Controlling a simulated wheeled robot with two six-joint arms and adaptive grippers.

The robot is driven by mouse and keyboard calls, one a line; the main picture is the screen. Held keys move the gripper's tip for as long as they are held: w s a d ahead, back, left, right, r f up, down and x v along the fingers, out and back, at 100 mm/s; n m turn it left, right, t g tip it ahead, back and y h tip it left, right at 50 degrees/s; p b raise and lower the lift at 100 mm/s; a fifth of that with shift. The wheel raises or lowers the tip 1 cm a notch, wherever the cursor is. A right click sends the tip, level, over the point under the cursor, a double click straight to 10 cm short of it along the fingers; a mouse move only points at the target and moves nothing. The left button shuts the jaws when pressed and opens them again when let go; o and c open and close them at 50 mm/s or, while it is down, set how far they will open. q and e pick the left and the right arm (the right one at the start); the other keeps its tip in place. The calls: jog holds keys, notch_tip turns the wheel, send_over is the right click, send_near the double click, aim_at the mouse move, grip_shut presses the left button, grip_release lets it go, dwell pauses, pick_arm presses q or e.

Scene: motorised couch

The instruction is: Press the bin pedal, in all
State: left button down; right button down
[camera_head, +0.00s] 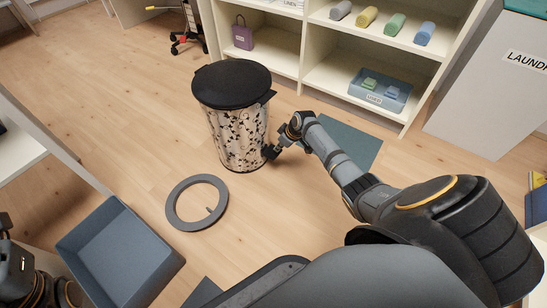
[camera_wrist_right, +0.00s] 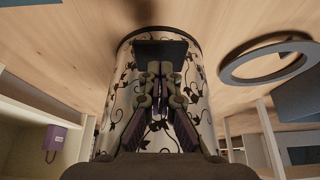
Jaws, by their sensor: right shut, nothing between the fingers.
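The bin (camera_head: 238,137) stands upright on the wooden floor, with a patterned body and a black lid (camera_head: 231,82) that lies down over its top. My right gripper (camera_head: 271,152) is low at the bin's right side, close to its base. In the right wrist view, its fingers (camera_wrist_right: 160,72) are together and empty in front of the patterned bin (camera_wrist_right: 125,85). A dark plate, apparently the pedal (camera_wrist_right: 160,48), shows just beyond the fingertips; I cannot tell whether they touch. My left gripper (camera_head: 15,262) is only partly in view at the lower left.
A grey ring (camera_head: 183,222) lies on the floor in front of the bin. A blue-grey open tub (camera_head: 118,250) is at the lower left. Shelves (camera_head: 330,75) stand behind, with a purple bag (camera_head: 243,36). A dark mat (camera_head: 345,143) lies right of the bin.

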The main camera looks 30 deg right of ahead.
jog(key=shift+b+x, duration=0.8)
jog(key=shift+x, duration=0.2)
jog(key=shift+f+b, duration=0.3)
jog(key=shift+b, duration=0.05)
jog(key=shift+r, duration=0.15)
jog(key=shift+f, duration=0.3)
notch_tip(320, 180, down, 4)
jog(key=b, duration=0.3)
jog(key=shift+a, duration=0.1)
jog(key=shift+r+p, duration=0.25)
jog(key=shift+p, duration=0.1)
jog(key=s+d+r+p, duration=0.1)
jog(key=s+p, duration=0.2)
jog(key=p, duration=0.1)
send_near(278, 154)
jog(key=s+r, duration=0.1)
jog(key=s+d+r, duration=0.1)
jog(key=s, duration=0.1)
jog(key=shift+s+d, duration=0.1)
jog(key=shift+s, duration=0.05)
